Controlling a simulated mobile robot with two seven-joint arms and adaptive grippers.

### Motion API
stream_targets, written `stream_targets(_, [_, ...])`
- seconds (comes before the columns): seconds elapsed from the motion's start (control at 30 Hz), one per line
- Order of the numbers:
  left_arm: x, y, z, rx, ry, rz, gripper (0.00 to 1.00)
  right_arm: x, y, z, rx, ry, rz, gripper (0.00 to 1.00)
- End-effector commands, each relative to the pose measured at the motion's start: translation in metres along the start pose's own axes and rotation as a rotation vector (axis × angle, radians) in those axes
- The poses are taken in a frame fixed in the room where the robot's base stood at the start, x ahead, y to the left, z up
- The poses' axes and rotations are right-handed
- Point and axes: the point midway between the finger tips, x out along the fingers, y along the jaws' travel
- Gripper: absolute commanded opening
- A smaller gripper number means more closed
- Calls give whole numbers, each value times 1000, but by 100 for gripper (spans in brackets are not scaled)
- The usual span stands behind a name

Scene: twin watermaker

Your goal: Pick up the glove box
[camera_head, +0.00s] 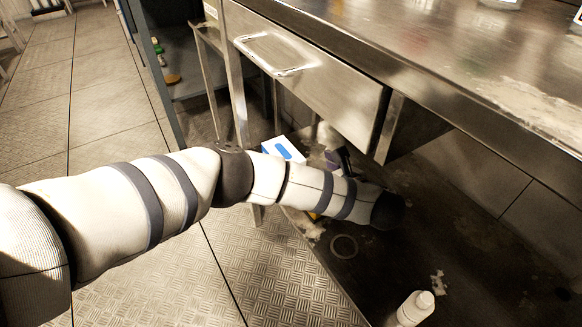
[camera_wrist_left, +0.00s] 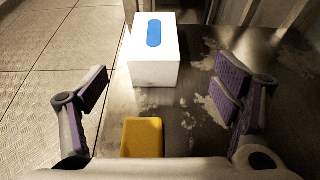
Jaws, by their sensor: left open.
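The glove box, a white box with a blue oval on top, stands on the lower metal shelf; it shows in the head view (camera_head: 270,148) beyond my left forearm, which hides part of it. In the left wrist view the glove box (camera_wrist_left: 153,72) is upright at the top centre, ahead of my open left gripper (camera_wrist_left: 163,88). The purple-padded fingers are spread wider than the box, with nothing between them. In the head view my left gripper (camera_head: 336,156) is partly visible below the drawer, to the right of the box. My right gripper is not in view.
A yellow object (camera_wrist_left: 142,138) lies on the shelf between the gripper and the box. The drawer (camera_head: 320,85) and metal worktop (camera_head: 440,60) overhang the shelf. A white bottle (camera_head: 415,309) stands at the shelf's near end. Table legs stand behind the box.

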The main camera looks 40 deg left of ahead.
Motion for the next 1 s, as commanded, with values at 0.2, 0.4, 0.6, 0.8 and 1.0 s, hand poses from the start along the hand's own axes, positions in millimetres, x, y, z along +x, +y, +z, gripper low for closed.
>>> stream_targets(0.2, [49,1,-2,2,-1,2,82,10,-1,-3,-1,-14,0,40])
stream_targets(0.4, [77,5,-1,2,-1,2,82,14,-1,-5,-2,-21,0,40])
stream_targets(0.6, [110,8,0,4,-1,0,82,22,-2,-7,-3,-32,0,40])
stream_targets(0.8, [113,8,2,2,-1,-3,82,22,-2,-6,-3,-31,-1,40])
stream_targets(1.0, [113,8,2,3,-1,-3,48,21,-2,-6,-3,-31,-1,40])
